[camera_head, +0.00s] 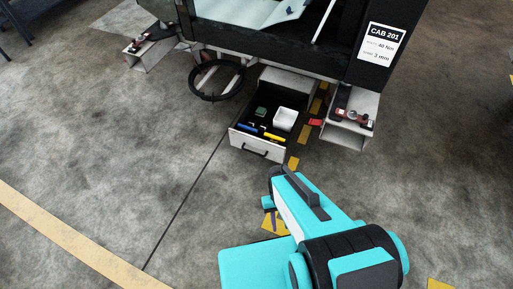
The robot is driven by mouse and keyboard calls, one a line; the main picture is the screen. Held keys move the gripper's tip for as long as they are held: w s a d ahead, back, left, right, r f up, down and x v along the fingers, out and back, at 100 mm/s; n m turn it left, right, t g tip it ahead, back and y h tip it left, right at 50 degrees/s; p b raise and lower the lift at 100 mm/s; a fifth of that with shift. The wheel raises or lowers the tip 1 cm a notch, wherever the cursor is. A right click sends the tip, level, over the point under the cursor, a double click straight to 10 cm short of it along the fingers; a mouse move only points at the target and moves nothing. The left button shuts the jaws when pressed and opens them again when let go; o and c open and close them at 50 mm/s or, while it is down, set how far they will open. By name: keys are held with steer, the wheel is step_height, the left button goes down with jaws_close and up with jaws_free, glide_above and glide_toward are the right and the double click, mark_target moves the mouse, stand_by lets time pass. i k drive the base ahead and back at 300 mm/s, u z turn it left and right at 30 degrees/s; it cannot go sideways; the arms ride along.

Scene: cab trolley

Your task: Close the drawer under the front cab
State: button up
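The drawer (246,142) under the front cab (345,58) is pulled out toward me. It has a white front with a dark handle (254,153). Inside lie a white box (285,119), a dark green item (261,112), and yellow and blue items. My gripper (268,203) is on the near side of the drawer, a little below its front in the picture and apart from it. The gripper end is small and partly hidden by my own arm, so I cannot tell whether it is open or shut.
A white bracket shelf (357,134) with tools stands right of the drawer; another (140,60) is at upper left. A black coiled hose (215,93) hangs left of the drawer. A dark line crosses the grey floor, which is clear at left and right.

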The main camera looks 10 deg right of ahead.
mark_target(271, 96)
steer(key=u, duration=0.1)
steer(key=i, duration=0.95)
steer(key=z, duration=0.75)
steer(key=k, duration=0.15)
steer(key=u, duration=3)
